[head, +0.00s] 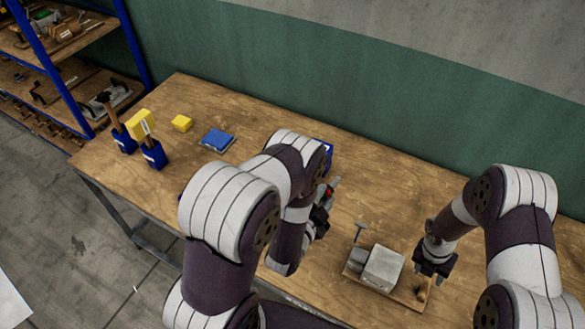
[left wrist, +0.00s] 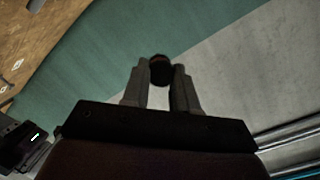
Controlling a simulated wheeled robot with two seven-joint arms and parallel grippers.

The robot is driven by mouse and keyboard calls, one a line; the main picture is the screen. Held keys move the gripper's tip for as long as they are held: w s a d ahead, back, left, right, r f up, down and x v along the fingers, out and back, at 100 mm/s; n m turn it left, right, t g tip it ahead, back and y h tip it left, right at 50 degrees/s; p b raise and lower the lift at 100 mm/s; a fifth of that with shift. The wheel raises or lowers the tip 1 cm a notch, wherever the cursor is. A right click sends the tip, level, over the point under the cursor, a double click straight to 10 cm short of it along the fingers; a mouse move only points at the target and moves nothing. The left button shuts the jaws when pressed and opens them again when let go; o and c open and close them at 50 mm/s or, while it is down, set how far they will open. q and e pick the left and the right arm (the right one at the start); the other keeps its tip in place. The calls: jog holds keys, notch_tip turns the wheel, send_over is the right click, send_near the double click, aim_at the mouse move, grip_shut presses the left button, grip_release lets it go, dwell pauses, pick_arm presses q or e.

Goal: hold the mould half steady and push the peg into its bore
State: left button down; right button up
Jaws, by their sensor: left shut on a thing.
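A grey block that looks like the mould half (head: 383,268) sits on a wooden board (head: 354,277) at the table's front right. A bore cannot be made out in it. My left gripper (head: 326,203) is above the table, left of and behind the block, partly hidden by its own arm. In the left wrist view its fingers (left wrist: 160,75) are shut on a dark, round-ended piece (left wrist: 160,68), which may be the peg. My right gripper (head: 434,267) is just right of the block, near the board's right end. Its jaw opening cannot be made out.
A thin upright pin with a flat head (head: 360,230) stands behind the block. A small brown piece (head: 424,289) is at the board's right end. The back right tabletop is clear.

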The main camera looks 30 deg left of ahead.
aim_at(424, 289)
jog(key=f+b, duration=0.4)
jog(key=d+f+n+b, duration=0.1)
jog(key=f+b, duration=0.3)
jog(key=d+f+n+b, duration=0.1)
jog(key=f+b, duration=0.3)
jog(key=shift+w+d+b, duration=0.1)
jog(key=shift+d+b, duration=0.05)
jog(key=shift+b, duration=0.2)
jog(key=shift+r, duration=0.1)
grip_shut()
dwell(0.6)
